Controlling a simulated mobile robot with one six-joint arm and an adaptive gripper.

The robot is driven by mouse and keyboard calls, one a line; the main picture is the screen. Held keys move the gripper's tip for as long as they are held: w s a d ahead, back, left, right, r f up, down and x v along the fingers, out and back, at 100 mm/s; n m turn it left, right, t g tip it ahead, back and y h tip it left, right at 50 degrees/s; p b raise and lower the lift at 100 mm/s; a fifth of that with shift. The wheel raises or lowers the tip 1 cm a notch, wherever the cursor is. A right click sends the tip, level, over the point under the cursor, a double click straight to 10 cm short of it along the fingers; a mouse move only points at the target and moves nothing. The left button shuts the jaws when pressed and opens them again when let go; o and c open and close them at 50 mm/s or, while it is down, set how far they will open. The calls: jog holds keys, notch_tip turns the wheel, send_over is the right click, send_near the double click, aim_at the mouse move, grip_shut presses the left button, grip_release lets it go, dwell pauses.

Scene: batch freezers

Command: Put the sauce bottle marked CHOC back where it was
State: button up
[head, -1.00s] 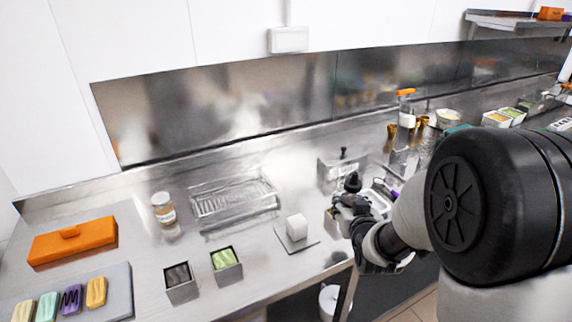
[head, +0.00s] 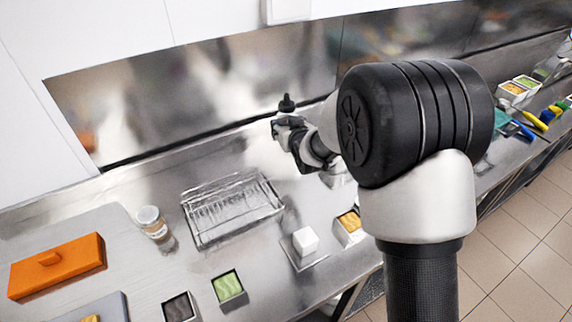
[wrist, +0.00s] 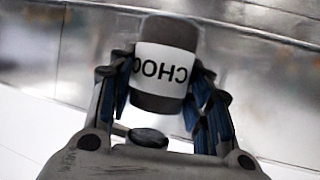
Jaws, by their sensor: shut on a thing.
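The sauce bottle marked CHOC (wrist: 168,72) is dark brown with a white label, and the label reads upside down in the wrist view. My gripper (wrist: 160,85) is shut on it, with one finger on each side of its body. In the head view my gripper (head: 290,126) is above the back part of the steel counter, near the backsplash. The bottle's dark tip (head: 286,103) shows above the fingers there; its lower part is hidden. I cannot tell any marked place for the bottle on the counter.
A clear ribbed tray (head: 232,210) lies on the counter, with a lidded jar (head: 152,222) to its left. A white cube (head: 305,240) sits on a small plate. Small tubs, green (head: 227,287) and dark (head: 179,307), stand in front. An orange box (head: 57,266) is at left.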

notch_tip(320, 180, down, 14)
jog(key=b, duration=0.3)
jog(key=shift+w+f, duration=0.1)
jog(key=shift+f, duration=0.05)
jog(key=shift+f, duration=0.1)
jog(key=shift+f, duration=0.15)
jog(key=o, duration=1.1)
